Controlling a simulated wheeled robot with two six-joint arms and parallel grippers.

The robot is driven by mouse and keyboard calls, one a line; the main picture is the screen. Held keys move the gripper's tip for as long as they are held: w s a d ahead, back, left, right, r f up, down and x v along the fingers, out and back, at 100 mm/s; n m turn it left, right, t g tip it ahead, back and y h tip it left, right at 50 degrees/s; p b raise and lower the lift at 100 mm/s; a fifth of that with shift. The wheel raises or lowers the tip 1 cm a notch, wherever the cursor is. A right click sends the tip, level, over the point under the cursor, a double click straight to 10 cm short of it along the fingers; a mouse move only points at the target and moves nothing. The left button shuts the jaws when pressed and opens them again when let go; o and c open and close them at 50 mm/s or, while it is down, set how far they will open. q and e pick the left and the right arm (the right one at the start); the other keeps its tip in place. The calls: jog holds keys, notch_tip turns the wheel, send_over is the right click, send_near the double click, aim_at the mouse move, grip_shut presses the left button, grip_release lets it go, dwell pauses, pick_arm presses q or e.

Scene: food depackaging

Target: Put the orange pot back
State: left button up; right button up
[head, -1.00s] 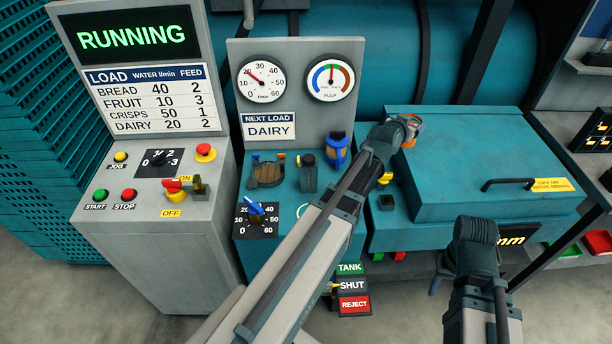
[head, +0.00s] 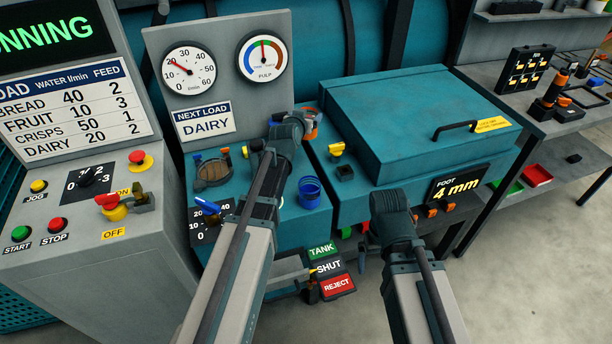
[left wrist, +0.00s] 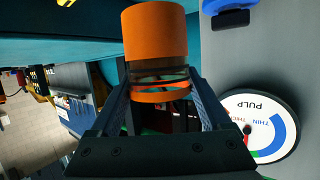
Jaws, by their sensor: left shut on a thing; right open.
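The orange pot (left wrist: 155,35) is in the jaws of my left gripper (left wrist: 160,88). In the left wrist view it is an orange cylinder with a clear band and a lower orange ring between the fingers. In the head view the orange pot (head: 312,122) shows at the tip of my left gripper (head: 298,122), above the teal bench and just right of the gauge panel. What lies directly under it is hidden by my arm. My right gripper (head: 388,205) is open and empty, in front of the teal box.
A blue pot (head: 310,190) stands on the bench right of my left arm. A round brown-topped fitting (head: 213,172) and a blue-handled valve (head: 207,206) are left of it. The teal lidded box (head: 410,120) borders the right. A shelf table (head: 530,125) stands beyond.

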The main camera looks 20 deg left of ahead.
pick_arm(q)
notch_tip(320, 180, down, 3)
jog(key=shift+w+a+f+b, duration=0.1)
jog(key=shift+w+b, duration=0.05)
jog(key=shift+b, duration=0.55)
notch_tip(320, 180, down, 10)
jog(key=b, duration=0.9)
jog(key=shift+r+b, duration=0.25)
jog(key=shift+b, duration=0.1)
pick_arm(e)
notch_tip(320, 180, down, 13)
pick_arm(q)
jog(key=shift+f, duration=0.1)
jog(key=shift+f, duration=0.15)
jog(key=o, duration=1.2)
jog(key=shift+c, duration=0.2)
